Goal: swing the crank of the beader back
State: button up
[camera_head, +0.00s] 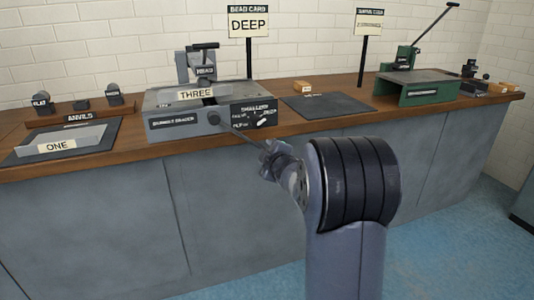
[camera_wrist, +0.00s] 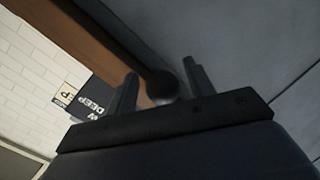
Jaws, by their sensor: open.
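The beader (camera_head: 165,127) is a grey machine on the bench, left of centre in the head view. Its crank (camera_head: 240,134) runs from a round hub on the front face down and right toward my gripper (camera_head: 271,152). In the wrist view my gripper (camera_wrist: 160,72) is open, with a dark round knob (camera_wrist: 161,84), seemingly the crank's handle, between its two fingers. The fingers stand apart on either side of it; whether either touches it is unclear. A piece labelled THREE (camera_head: 197,94) lies on top of the beader. My wrist hides the crank's outer end in the head view.
A "BEAD CARD" sign reading DEEP (camera_head: 248,22) stands behind the beader. A dark mat (camera_head: 325,105) lies to its right, and a green machine (camera_head: 417,92) stands farther right. A piece labelled ONE (camera_head: 58,146) lies at left by the anvils (camera_head: 80,116). The bench front (camera_head: 220,210) is close beside my gripper.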

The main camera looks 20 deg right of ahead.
jog(key=d+p+v, duration=0.1)
jog(key=p+v, duration=0.1)
jog(key=v, duration=0.8)
jog(key=shift+a, duration=0.4)
jog(key=shift+w, duration=0.1)
jog(key=b+x, duration=0.2)
jog(key=x, duration=0.8)
jog(key=shift+w+a+f, duration=0.1)
jog(key=shift+w+f, duration=0.05)
jog(key=shift+w, duration=0.15)
jog(key=shift+s, duration=0.1)
